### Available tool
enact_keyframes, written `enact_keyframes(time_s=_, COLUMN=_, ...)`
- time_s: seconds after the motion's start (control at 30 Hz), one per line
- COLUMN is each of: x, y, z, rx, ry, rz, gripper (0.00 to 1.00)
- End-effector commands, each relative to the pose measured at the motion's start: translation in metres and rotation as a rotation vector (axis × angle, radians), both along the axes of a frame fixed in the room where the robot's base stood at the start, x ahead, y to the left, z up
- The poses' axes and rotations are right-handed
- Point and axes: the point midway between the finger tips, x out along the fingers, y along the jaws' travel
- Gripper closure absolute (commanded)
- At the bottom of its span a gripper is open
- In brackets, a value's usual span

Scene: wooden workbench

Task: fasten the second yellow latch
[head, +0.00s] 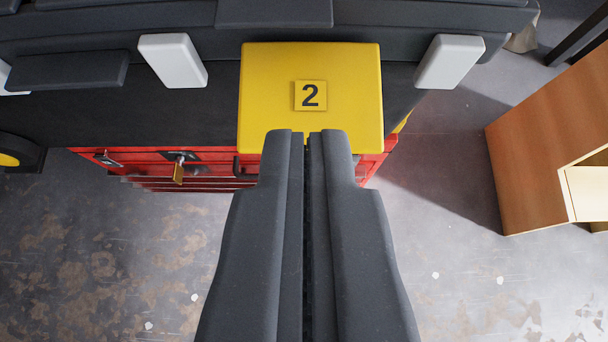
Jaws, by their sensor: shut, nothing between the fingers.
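The yellow latch (345,100), marked with a "2" label, is a broad yellow plate in the upper middle of the head view. Behind and around it is a dark grey case (180,115). My gripper (306,135) is shut and empty. Its fingertips overlap the lower edge of the yellow latch in the picture, and I cannot tell whether they touch it. The fingers hide part of that lower edge. Whether the latch is fastened does not show clearly.
White blocks (173,60) and (450,62) flank the latch on the case. Below is a red tool cabinet (220,165) with a brass padlock (178,174). A wooden cabinet (540,140) stands at right. Worn grey floor (110,260) is open below.

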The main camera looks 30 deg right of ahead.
Motion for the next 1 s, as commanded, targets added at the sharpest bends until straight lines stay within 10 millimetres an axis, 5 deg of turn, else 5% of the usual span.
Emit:
enact_keyframes(time_s=0.2, x=0.025, y=-0.017, z=-0.022, rx=-0.002, ry=-0.002, rz=-0.002, gripper=1.00)
enact_keyframes(time_s=0.43, x=0.027, y=-0.018, z=-0.052, rx=0.001, ry=0.003, rz=-0.001, gripper=1.00)
enact_keyframes(time_s=0.87, x=0.029, y=-0.019, z=-0.058, rx=0.000, ry=0.000, rz=0.000, gripper=1.00)
enact_keyframes(time_s=0.9, x=0.030, y=0.006, z=-0.059, rx=0.001, ry=0.002, rz=0.010, gripper=1.00)
enact_keyframes(time_s=1.0, x=0.029, y=-0.012, z=-0.059, rx=-0.001, ry=-0.001, rz=0.001, gripper=1.00)
